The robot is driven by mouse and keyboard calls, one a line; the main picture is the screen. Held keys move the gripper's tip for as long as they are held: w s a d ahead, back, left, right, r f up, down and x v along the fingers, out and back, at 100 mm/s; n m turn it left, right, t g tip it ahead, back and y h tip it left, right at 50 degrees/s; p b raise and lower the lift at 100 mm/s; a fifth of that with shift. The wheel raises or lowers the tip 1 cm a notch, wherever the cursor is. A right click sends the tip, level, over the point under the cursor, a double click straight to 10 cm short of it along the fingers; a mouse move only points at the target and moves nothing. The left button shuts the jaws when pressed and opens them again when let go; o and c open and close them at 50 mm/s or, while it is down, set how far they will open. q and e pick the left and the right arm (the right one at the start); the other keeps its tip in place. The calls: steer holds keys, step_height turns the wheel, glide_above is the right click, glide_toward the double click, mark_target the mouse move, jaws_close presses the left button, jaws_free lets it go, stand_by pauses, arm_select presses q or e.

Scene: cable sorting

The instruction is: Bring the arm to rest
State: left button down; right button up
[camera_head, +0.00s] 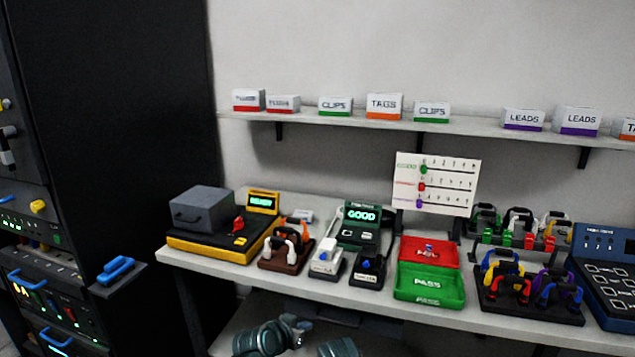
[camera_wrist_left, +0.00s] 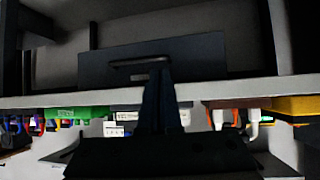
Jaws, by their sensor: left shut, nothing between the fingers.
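My left arm shows at the bottom of the head view, in front of the bench and below its top. Its gripper (camera_head: 300,325) is small and partly cut off there. In the left wrist view the two dark fingers (camera_wrist_left: 158,85) are together, with nothing between them. The right gripper is not in either view.
The bench (camera_head: 215,269) carries a yellow-based tester (camera_head: 205,246), a red tray (camera_head: 430,245), a green tray (camera_head: 430,288) and cable racks (camera_head: 530,305). A shelf (camera_head: 365,121) with labelled boxes hangs above. A black cabinet (camera_head: 120,130) stands left. The wrist view looks inverted.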

arm_select(q)
steer(key=s+a+f+n+g+y, duration=0.5)
steer(key=s+a+f+g, duration=0.4)
steer(key=s+a, duration=0.45)
steer(key=s+d+m+g+y, duration=0.1)
steer(key=s+d+m, duration=0.15)
steer(key=d, duration=0.25)
steer(key=s+d+m, duration=0.1)
steer(key=s+d, duration=0.2)
steer(key=d, duration=0.3)
step_height(320, 180, up, 15)
steer(key=p, duration=1.5)
steer(key=shift+f, duration=0.15)
steer(key=shift+s+d, duration=0.1)
